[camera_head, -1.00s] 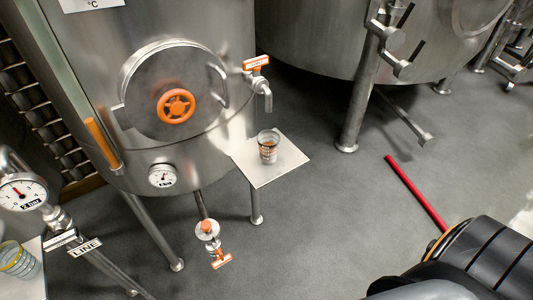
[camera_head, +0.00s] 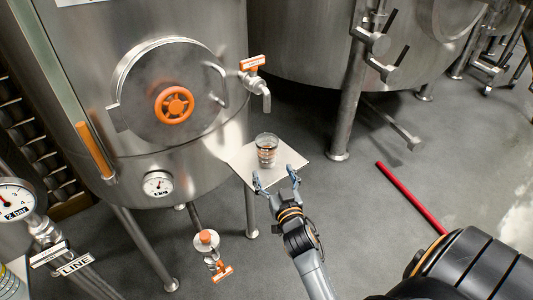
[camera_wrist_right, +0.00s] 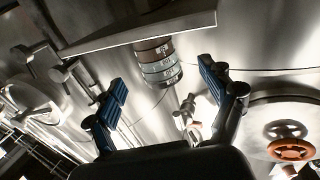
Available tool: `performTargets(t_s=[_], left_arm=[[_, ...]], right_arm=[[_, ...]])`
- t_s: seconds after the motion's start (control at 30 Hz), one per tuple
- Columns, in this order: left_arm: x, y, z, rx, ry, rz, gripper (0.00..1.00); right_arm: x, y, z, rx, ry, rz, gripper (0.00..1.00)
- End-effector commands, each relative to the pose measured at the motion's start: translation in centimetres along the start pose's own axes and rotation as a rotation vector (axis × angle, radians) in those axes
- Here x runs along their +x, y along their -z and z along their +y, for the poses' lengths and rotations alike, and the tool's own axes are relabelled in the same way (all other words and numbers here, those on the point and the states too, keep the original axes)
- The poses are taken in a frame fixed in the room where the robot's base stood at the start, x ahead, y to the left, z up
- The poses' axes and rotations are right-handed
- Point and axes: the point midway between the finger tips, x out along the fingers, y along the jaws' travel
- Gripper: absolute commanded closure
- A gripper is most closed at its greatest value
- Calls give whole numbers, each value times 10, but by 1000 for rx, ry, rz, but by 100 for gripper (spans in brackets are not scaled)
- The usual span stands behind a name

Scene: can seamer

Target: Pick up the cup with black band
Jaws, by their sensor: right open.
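A clear cup with dark and orange-brown bands (camera_head: 267,150) stands upright on a small pale shelf (camera_head: 241,161) by the tank. It also shows in the right wrist view (camera_wrist_right: 158,63), beyond and between the fingers. My right gripper (camera_head: 275,178) is open and empty in front of the shelf's near edge, its fingers pointing towards the cup without touching it. Its two blue-padded fingers show wide apart in the right wrist view (camera_wrist_right: 163,92). My left gripper is not in view.
The steel tank has an orange-handled tap (camera_head: 258,82) above the shelf and a round hatch with an orange wheel (camera_head: 174,104). Another glass (camera_head: 14,284) is partly cut off at lower left. A red bar (camera_head: 410,197) lies right. Grey floor is open below the shelf.

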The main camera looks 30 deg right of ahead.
Motion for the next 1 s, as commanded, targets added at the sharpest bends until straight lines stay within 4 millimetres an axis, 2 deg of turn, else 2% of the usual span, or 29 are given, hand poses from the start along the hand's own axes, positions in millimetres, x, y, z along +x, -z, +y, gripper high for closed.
performTargets(t_s=[0.03, 0.13, 0.37, 0.7, 1.0], left_arm=[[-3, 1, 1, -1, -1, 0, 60], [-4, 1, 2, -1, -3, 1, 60], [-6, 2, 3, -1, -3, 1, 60], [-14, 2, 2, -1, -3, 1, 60], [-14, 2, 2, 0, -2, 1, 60]], right_arm=[[11, 2, 0, 0, 0, 2, 17], [28, 1, 0, -1, 0, 1, 17], [45, 0, 1, 0, 0, -1, 17], [89, -2, 8, 0, 0, -1, 17], [94, -3, 8, 0, 0, -2, 17]])
